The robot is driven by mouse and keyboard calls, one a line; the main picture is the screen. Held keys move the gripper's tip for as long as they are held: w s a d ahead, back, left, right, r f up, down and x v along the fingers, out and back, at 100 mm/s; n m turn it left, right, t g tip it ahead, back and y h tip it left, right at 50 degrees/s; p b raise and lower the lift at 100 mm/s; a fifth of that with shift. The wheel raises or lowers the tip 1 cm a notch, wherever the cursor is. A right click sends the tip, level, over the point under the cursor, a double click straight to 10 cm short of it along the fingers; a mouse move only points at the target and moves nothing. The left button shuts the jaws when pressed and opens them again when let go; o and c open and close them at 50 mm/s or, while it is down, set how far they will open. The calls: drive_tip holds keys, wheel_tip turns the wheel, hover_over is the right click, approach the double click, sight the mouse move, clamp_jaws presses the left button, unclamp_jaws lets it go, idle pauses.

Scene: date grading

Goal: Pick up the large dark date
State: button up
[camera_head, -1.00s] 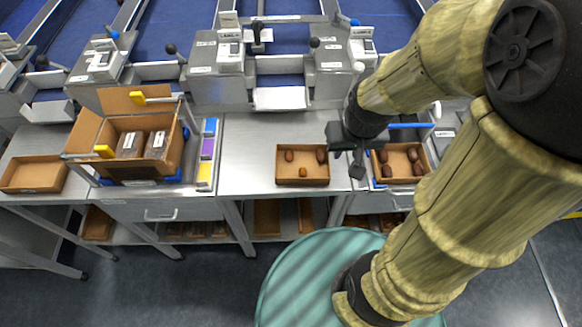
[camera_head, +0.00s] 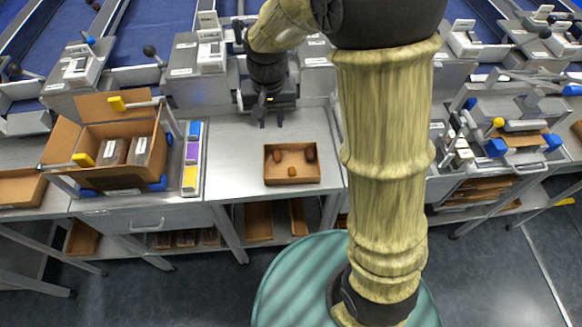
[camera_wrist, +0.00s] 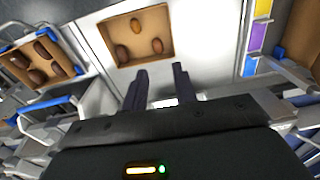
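A small cardboard box (camera_head: 268,180) on the steel bench holds three dates. The largest and darkest, a brown one (camera_head: 309,154), lies at its right; in the wrist view it is the left one (camera_wrist: 122,53). A smaller reddish-brown date (camera_head: 277,156) lies at the left and also shows in the wrist view (camera_wrist: 157,46). A lighter orange-brown date (camera_head: 291,171) lies at the front. My gripper (camera_head: 271,122) is behind the box, above the bench, with its fingers apart. The wrist view shows nothing between the fingers (camera_wrist: 159,82).
Another box (camera_wrist: 62,49) with several dark dates shows in the wrist view; my arm hides it in the head view. An open carton (camera_head: 88,180) with packs and coloured blocks (camera_head: 191,155) stand left. Grey machine units line the back. Bare bench lies left of the small box.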

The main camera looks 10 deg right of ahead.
drive_tip(key=a, duration=0.2)
drive_tip(key=w+a, duration=0.1)
drive_tip(key=shift+w+f, duration=0.1)
drive_tip(key=shift+f, duration=0.15)
wheel_tip(320, 180, down, 12)
drive_tip(key=shift+f+p, duration=0.15)
drive_tip(key=shift+p, duration=0.45)
drive_tip(key=shift+s+f, duration=0.25)
drive_tip(key=shift+f, duration=0.25)
wheel_tip(320, 180, down, 4)
drive_tip(key=shift+s+f+p, duration=0.1)
drive_tip(key=shift+p, duration=0.6)
